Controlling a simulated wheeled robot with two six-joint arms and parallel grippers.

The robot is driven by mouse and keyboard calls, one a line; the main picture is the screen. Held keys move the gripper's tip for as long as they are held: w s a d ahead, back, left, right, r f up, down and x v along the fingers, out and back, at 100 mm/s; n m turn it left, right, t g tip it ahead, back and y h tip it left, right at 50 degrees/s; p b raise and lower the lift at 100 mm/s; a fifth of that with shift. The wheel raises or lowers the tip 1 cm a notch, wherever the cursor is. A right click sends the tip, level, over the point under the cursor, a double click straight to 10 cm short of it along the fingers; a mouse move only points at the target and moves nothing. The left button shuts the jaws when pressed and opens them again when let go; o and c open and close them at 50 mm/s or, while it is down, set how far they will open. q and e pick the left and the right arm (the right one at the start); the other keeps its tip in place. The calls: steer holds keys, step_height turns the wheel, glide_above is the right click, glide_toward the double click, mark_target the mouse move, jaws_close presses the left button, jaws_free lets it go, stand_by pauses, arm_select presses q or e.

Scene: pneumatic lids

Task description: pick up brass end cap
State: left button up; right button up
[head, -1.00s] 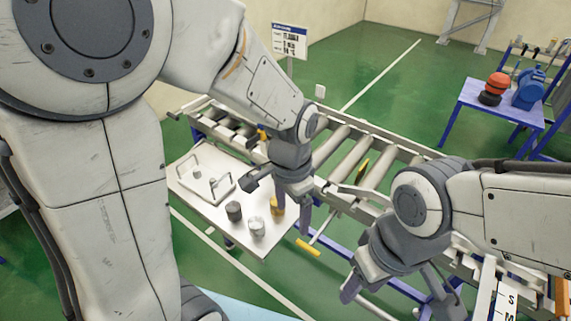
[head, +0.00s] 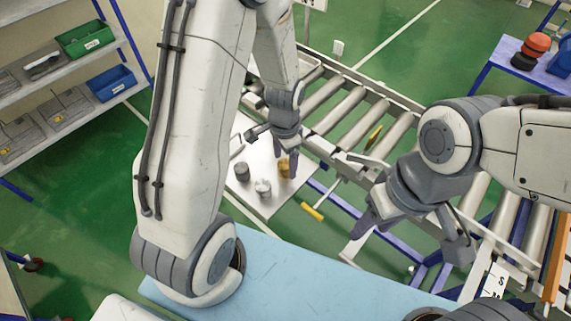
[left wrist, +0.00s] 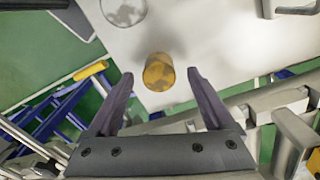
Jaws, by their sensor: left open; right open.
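The brass end cap (head: 284,168) is a short golden cylinder standing on the pale tabletop (head: 269,207), partly hidden by a finger in the head view. In the left wrist view the brass end cap (left wrist: 159,73) lies between and slightly beyond the two fingertips, with a gap on each side. My left gripper (head: 287,166) is open and points down at the cap; it also shows in the left wrist view (left wrist: 160,77). My right gripper (head: 410,235) is away to the right, empty, beside the conveyor.
A dark grey cap (head: 242,171) and a silver cap (head: 263,188) stand left of the brass one. The silver cap (left wrist: 123,9) shows at the wrist view's top edge. A roller conveyor (head: 345,105) runs behind. A yellow-ended handle (head: 311,211) juts beside the table.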

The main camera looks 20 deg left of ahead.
arm_select(q)
steer(key=shift+f, duration=0.85)
jaws_close()
steer(key=shift+r, duration=0.1)
